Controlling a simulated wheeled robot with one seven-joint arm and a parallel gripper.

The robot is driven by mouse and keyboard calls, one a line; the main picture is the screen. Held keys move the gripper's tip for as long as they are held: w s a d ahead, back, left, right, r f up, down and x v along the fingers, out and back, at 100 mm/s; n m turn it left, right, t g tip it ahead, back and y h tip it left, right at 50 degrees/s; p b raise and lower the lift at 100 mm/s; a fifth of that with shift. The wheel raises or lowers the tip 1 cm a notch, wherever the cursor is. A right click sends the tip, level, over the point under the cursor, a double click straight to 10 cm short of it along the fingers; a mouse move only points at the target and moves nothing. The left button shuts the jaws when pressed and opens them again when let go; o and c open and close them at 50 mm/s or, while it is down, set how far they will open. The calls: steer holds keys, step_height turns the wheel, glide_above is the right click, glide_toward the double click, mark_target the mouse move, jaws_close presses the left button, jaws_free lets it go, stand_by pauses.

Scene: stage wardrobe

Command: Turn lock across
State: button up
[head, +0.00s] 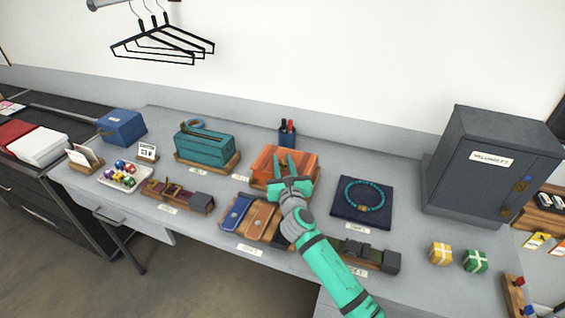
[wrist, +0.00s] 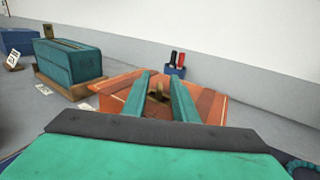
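An orange-brown leather bag or case (head: 266,160) lies on a wooden board in the middle of the counter. It also shows in the wrist view (wrist: 208,100). A small brass turn lock (wrist: 158,93) sits on its front in the wrist view, in the gap between my two fingers. My gripper (head: 285,160) points at the bag, and its fingers show apart in the wrist view (wrist: 162,80). I cannot tell whether either finger touches the lock. The lock's lower part and the bag's near side are hidden behind my gripper.
A teal case (head: 205,148) stands to the left and a pen cup (head: 287,135) behind. A bracelet on a dark pad (head: 350,208) lies to the right. Blue and brown pouches (head: 237,211) and a dark belt (head: 365,253) lie in front. A grey safe (head: 480,170) stands far right.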

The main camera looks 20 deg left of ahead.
jaws_close()
steer(key=shift+m+t+h, duration=0.3)
steer(key=shift+h, duration=0.1)
steer(key=m+t+h, duration=0.1)
steer(key=m+h, duration=0.1)
steer(key=h, duration=0.1)
steer(key=shift+a+h, duration=0.15)
steer(key=shift+h, duration=0.15)
steer(key=shift+m+t+h, duration=0.3)
steer(key=shift+m+h, duration=1.3)
steer(key=shift+h, duration=0.6)
steer(key=shift+d+h, duration=0.2)
steer(key=shift+h, duration=0.1)
jaws_free()
